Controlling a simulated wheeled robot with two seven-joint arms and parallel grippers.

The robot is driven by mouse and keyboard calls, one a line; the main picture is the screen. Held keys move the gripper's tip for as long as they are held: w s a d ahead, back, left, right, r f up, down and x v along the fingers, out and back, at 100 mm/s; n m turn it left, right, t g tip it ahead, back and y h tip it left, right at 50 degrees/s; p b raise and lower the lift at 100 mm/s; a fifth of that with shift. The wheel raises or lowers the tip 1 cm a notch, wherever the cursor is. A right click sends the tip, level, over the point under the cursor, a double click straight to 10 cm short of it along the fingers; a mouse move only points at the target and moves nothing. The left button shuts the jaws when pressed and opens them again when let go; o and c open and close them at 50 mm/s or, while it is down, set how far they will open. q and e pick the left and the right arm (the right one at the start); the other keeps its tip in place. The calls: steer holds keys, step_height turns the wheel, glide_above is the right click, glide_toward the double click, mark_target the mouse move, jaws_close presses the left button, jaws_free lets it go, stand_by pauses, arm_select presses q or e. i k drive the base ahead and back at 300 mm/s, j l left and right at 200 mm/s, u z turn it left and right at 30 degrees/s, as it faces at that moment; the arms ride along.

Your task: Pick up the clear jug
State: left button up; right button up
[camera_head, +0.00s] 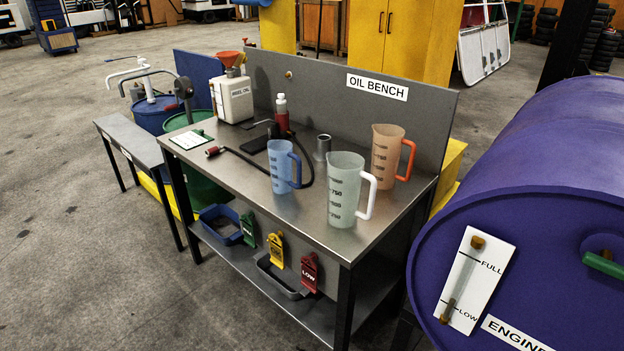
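The clear jug (344,187) stands upright near the front right corner of the grey oil bench (240,172). It is translucent with a pale green tint, has dark scale marks, and its white handle points right. A blue jug (281,167) with a blue handle stands to its left. An orange jug (387,154) with an orange-red handle stands behind it to the right. The clear jug touches neither gripper, as neither of my grippers shows in the head view.
A black hose (247,160), a grey metal cylinder (322,147) and a white oil container (236,97) are on the bench. The bench's back panel (420,115) rises behind the jugs. Coloured tags (309,272) hang at the front edge.

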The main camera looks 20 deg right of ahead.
mark_target(345, 173)
steer(key=i+j, duration=0.7)
steer(key=z, duration=1.65)
